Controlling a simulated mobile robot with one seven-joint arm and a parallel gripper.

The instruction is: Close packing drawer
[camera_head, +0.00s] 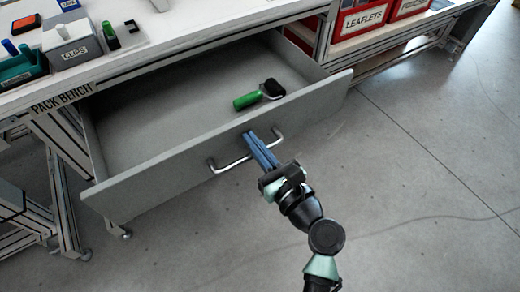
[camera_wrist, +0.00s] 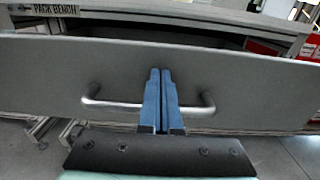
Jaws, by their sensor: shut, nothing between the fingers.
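The grey packing drawer (camera_head: 150,180) is pulled out from under the bench in the head view. A green-handled black roller (camera_head: 260,96) lies inside it, near the right end. The drawer front carries a silver bar handle (camera_head: 228,165), which also shows in the wrist view (camera_wrist: 110,103). My gripper (camera_head: 250,138) is shut and empty, its blue fingers pointing at the drawer front. In the wrist view the fingers (camera_wrist: 160,72) cross the middle of the handle and hide part of it. I cannot tell whether the fingertips touch the drawer front.
The pack bench top (camera_head: 185,42) above the drawer holds a clips box (camera_head: 70,50), a teal tray (camera_head: 22,68) and small items. Red leaflet bins (camera_head: 362,20) stand on a shelf at the upper right. The concrete floor (camera_head: 430,180) to the right is clear.

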